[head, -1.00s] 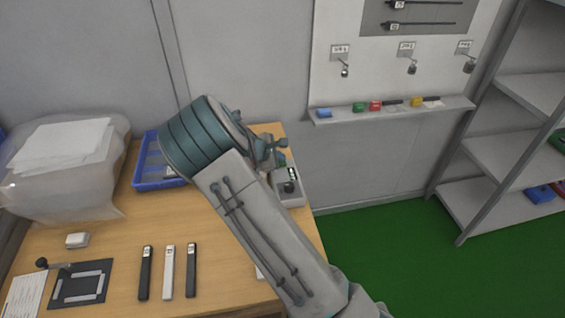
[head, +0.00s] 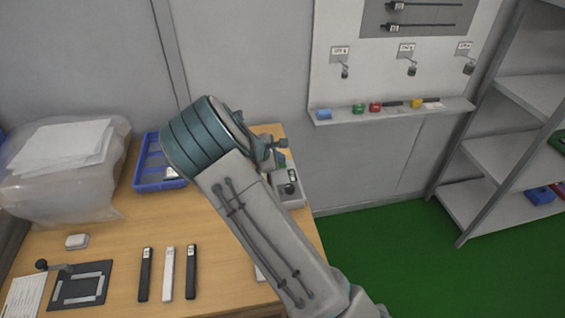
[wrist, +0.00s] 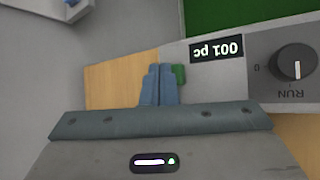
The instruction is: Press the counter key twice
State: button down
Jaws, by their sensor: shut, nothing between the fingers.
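The counter is a grey box (head: 291,201) at the right back of the wooden table, partly behind my arm. In the wrist view its panel (wrist: 210,78) carries a dark display (wrist: 217,50) reading "001 pc", upside down. A green key (wrist: 179,75) shows beside the display, partly covered by my fingers. My gripper (wrist: 159,72) is shut and empty, its fingertips at the key's left edge in that view. I cannot tell whether they touch it. In the head view the fingers are small and the key is not clear.
A black knob (wrist: 296,63) marked RUN sits on the same panel. A blue tray (head: 146,186) stands left of my wrist. Several dark and white bars (head: 168,273) lie at the table's front. A wall ledge (head: 395,113) and grey shelves (head: 510,152) are to the right.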

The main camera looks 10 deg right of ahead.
jog(key=shift+r, duration=0.45)
jog(key=shift+r+p, duration=1.65)
jog(key=shift+r, duration=0.85)
dwell(0.6)
